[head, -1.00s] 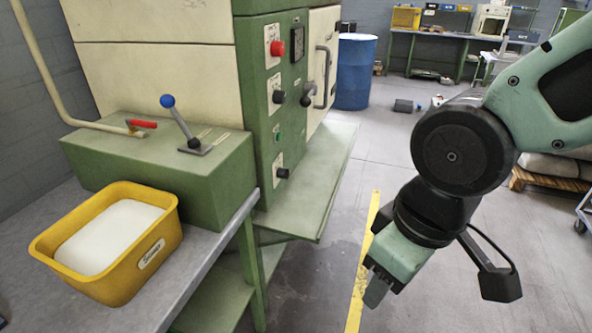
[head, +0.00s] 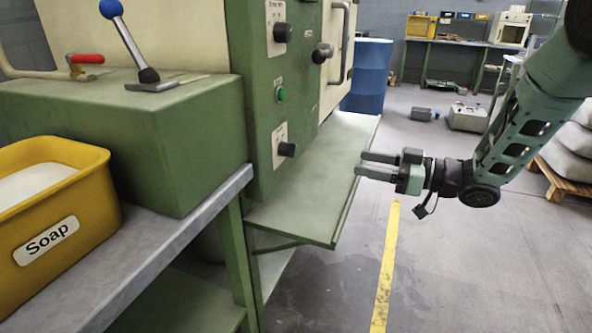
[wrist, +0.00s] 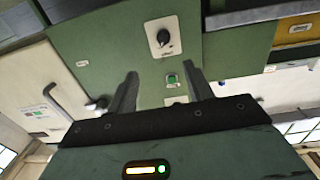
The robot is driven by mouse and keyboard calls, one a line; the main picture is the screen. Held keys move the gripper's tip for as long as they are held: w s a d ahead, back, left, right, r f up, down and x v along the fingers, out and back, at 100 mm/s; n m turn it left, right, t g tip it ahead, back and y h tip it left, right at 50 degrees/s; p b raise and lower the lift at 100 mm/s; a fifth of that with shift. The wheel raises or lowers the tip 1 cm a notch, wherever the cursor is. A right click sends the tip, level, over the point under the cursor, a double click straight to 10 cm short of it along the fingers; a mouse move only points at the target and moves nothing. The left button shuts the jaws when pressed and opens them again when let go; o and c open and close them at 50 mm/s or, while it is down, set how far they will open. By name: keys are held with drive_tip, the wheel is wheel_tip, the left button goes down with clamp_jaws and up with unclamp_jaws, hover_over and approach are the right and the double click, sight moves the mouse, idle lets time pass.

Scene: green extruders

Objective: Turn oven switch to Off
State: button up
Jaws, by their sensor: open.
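The green control panel of the machine (head: 258,120) carries an upper black knob (head: 283,32), a green button (head: 280,94) and a lower black knob (head: 287,149), each knob on a white label plate. The labels are too small to read, so I cannot tell which knob is the oven switch or its setting. My gripper (head: 360,163) is open and empty, to the right of the panel and apart from it, with its fingers pointing toward it. In the wrist view, a black knob on a white plate (wrist: 163,38) shows beyond the fingertips, with the green button (wrist: 172,78) between the fingers.
A green shelf (head: 315,185) juts out below the panel, close to my gripper. The cream door has a long handle (head: 341,45) and a round black knob (head: 322,53). A yellow soap bin (head: 90,215) and a blue-topped lever (head: 128,40) are at left. Floor at right is open.

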drive_tip(key=b, duration=0.2)
approach(288, 150)
drive_tip(key=w+x, duration=0.1)
drive_tip(key=x, duration=0.7)
drive_tip(key=shift+w+f, duration=0.2)
drive_tip(key=shift+f, duration=0.2)
drive_tip(key=shift+a, duration=0.1)
drive_tip(key=c, duration=1)
